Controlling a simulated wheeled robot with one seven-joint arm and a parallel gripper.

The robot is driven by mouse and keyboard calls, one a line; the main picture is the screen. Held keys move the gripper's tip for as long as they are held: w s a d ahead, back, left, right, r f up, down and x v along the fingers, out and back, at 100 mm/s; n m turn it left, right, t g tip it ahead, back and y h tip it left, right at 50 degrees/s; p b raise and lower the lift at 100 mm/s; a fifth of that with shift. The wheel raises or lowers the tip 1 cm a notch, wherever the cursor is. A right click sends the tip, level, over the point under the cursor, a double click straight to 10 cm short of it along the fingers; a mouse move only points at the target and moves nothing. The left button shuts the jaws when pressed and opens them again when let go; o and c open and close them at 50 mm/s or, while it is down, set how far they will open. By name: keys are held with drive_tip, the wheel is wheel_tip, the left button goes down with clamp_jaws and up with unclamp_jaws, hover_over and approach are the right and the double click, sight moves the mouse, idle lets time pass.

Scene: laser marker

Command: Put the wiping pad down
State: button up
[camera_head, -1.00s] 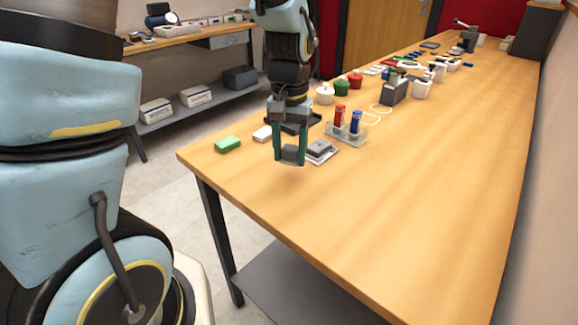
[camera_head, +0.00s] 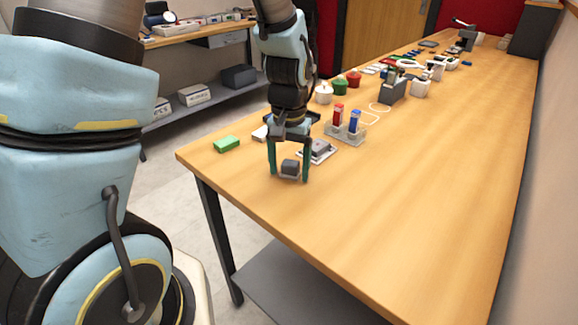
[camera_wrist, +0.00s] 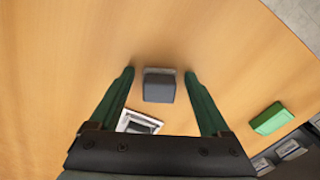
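The wiping pad, a small dark grey block with a lighter base (camera_head: 290,168), rests on the wooden table near its front left edge. My gripper (camera_head: 289,177) points down over it, fingers spread wide. In the wrist view the pad (camera_wrist: 159,87) sits between the two green fingers of my gripper (camera_wrist: 158,73), with a clear gap on each side. My gripper is open and holds nothing.
A green block (camera_head: 227,144) lies to the left. A white plate with a grey piece (camera_head: 320,148) lies just behind, and a clear rack (camera_head: 346,135) holds red and blue bottles. The table (camera_head: 400,210) is bare to the right and in front.

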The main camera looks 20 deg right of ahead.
sight(289, 165)
wheel_tip(289, 165, up, 12)
drive_tip(key=w+a+f+n, duration=0.1)
drive_tip(key=a+f+n, duration=0.1)
drive_tip(key=a, duration=1)
drive_tip(key=w+a+f+n+t, duration=0.1)
drive_tip(key=a+f+n, duration=0.2)
drive_tip(key=a, duration=0.9)
drive_tip(key=shift+a+f+n+t+b, duration=0.3)
drive_tip(key=shift+a+f+n+b, duration=0.1)
drive_tip(key=shift+n, duration=0.3)
